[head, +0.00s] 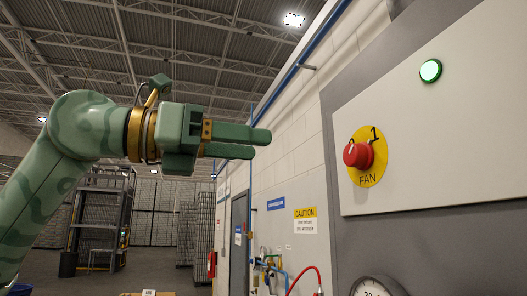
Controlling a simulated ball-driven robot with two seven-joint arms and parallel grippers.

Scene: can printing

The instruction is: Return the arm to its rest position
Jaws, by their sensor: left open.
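My left arm (60,155), green with darker patches and a gold wrist band, comes in from the left and reaches toward the right. My left gripper (262,144) has its two green fingers pointing right, with a gap between them and nothing held. It is in mid-air, apart from the wall panel. A red fan knob (357,155) sits on a yellow disc (374,172) marked 0, 1 and FAN. A green round light (430,70) above it looks lit. My right gripper does not show.
The grey control panel (470,150) fills the right side. A gauge (372,287) is at the bottom edge. Blue and red hoses (303,277) and a caution sign (305,220) are on the white wall. A metal rack (100,215) stands far behind my arm.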

